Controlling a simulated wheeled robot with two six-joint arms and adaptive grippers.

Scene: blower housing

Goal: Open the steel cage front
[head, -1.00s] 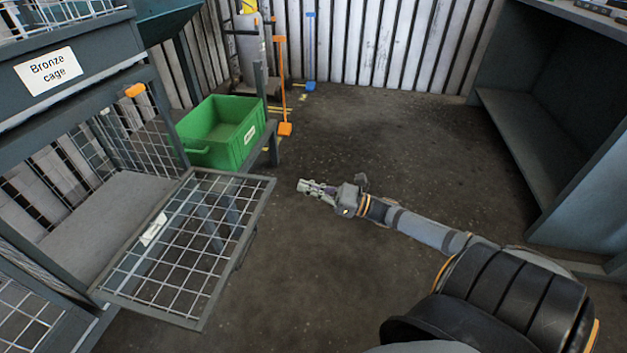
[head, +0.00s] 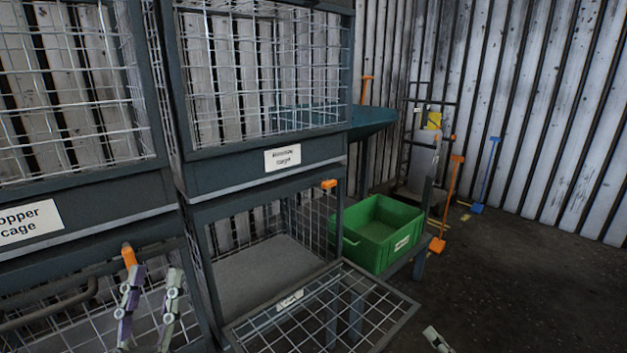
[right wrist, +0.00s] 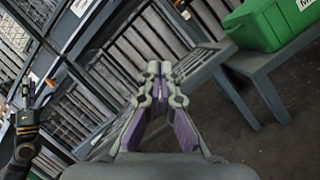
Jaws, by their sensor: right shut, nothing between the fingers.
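No label that I can read says steel. A lower mesh cage has its front (head: 370,305) swung down and open; the label on it is too small to read. To its left, another lower cage has a closed mesh front (head: 75,325) with an orange latch (head: 128,256) at its top. My left gripper (head: 150,285) is open, its fingertips just below and beside that latch; I cannot tell if they touch. My right gripper (head: 432,333) shows only its tip at the bottom edge, right of the lowered front. In the right wrist view it is shut and empty (right wrist: 153,68).
Upper cages overhang the lower ones; the left upper label reads "opper cage" (head: 30,222). A green bin (head: 383,232) stands on a bench right of the open cage. The lowered front juts out. Floor (head: 510,270) at right is clear.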

